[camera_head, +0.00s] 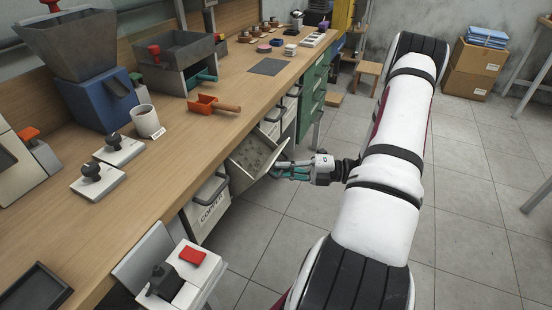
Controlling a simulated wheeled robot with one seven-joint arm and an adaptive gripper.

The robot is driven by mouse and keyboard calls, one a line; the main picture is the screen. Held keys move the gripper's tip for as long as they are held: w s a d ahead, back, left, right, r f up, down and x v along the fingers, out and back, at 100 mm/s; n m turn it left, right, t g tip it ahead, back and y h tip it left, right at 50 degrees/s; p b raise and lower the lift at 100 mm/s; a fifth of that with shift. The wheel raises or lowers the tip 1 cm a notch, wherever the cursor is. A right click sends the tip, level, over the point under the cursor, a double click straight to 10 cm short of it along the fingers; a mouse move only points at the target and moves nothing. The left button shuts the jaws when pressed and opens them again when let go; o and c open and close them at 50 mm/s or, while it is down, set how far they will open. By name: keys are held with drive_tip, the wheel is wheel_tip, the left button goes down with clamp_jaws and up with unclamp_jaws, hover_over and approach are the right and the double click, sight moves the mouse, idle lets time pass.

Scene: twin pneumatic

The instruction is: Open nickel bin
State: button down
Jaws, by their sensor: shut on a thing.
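A pale grey tilt-out bin (257,158) under the bench front is tipped outward, with its open top showing and small grey pieces inside. Its front label is not readable from here, so I cannot read a nickel mark. My gripper (284,171) is at the bin's right, outer side, with its teal fingers shut at the upper front edge. The exact grip on the handle is too small to make out. My arm comes in from the right.
A closed bin labelled COPPER (209,207) sits nearer, left of the tipped bin. More bins and green drawers (314,92) lie beyond it. The wooden bench (226,88) holds an orange scoop (213,105) and a blue hopper machine (97,98).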

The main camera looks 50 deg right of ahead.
drive_tip(key=shift+s+d+f, duration=0.2)
drive_tip(key=shift+s+f, duration=0.3)
drive_tip(key=shift+f, duration=0.35)
drive_tip(key=c, duration=2)
unclamp_jaws()
drive_tip(key=shift+o, duration=0.2)
drive_tip(key=v, duration=1.2)
drive_tip(key=shift+w+r, duration=0.1)
